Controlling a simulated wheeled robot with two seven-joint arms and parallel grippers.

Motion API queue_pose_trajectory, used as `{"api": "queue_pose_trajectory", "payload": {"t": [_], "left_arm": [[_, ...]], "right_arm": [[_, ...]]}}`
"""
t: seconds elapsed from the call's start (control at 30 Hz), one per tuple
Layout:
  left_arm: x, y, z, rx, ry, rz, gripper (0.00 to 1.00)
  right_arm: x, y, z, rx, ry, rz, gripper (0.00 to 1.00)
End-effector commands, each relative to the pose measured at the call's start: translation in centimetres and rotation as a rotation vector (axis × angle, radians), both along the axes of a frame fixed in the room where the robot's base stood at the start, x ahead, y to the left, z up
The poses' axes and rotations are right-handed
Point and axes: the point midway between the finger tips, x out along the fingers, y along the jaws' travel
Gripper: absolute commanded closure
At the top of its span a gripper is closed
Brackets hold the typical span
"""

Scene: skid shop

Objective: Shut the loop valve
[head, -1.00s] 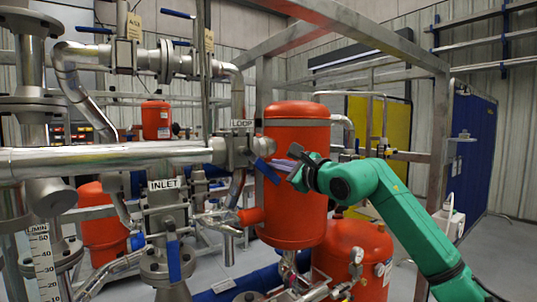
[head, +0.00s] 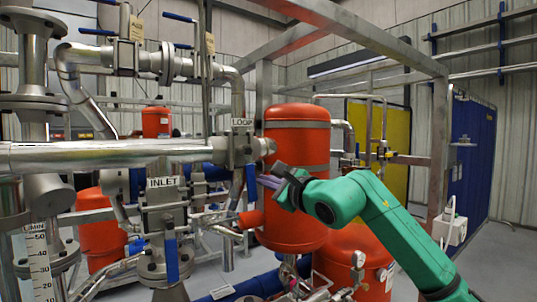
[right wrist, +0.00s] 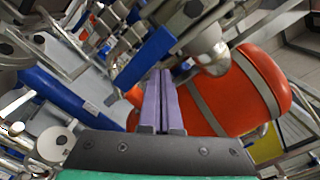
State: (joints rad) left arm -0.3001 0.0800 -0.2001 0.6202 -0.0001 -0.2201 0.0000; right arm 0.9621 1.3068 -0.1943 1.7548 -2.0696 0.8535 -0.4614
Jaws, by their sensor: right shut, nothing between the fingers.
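The loop valve (head: 240,150) sits on the big horizontal pipe under a LOOP label (head: 241,122). Its blue lever (head: 251,183) hangs almost straight down, across the line of the pipe. My right gripper (head: 262,181) is shut and empty, its purple fingers just right of the lever in the head view. In the right wrist view the shut fingers (right wrist: 160,75) point at the blue lever (right wrist: 146,58), which slants close beyond the tips. I cannot tell whether they touch. My left gripper is not in view.
The orange tank (head: 297,205) stands right behind the right gripper. The inlet valve (head: 163,215) with its own hanging blue lever (head: 171,258) is at lower left. Steel frame posts (head: 438,150) stand to the right. Pipes crowd the left.

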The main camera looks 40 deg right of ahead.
Motion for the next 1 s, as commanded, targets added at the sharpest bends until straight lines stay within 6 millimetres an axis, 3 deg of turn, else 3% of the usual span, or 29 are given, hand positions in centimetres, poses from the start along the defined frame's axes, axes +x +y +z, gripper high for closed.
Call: {"api": "queue_pose_trajectory", "payload": {"t": [0.53,1.0], "left_arm": [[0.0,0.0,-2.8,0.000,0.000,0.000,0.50],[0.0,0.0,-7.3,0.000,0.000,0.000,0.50]], "right_arm": [[-2.5,-1.5,-0.4,-0.001,-0.002,-0.002,1.00],[-8.3,-1.4,-0.6,-0.002,-0.003,-0.003,1.00]]}}
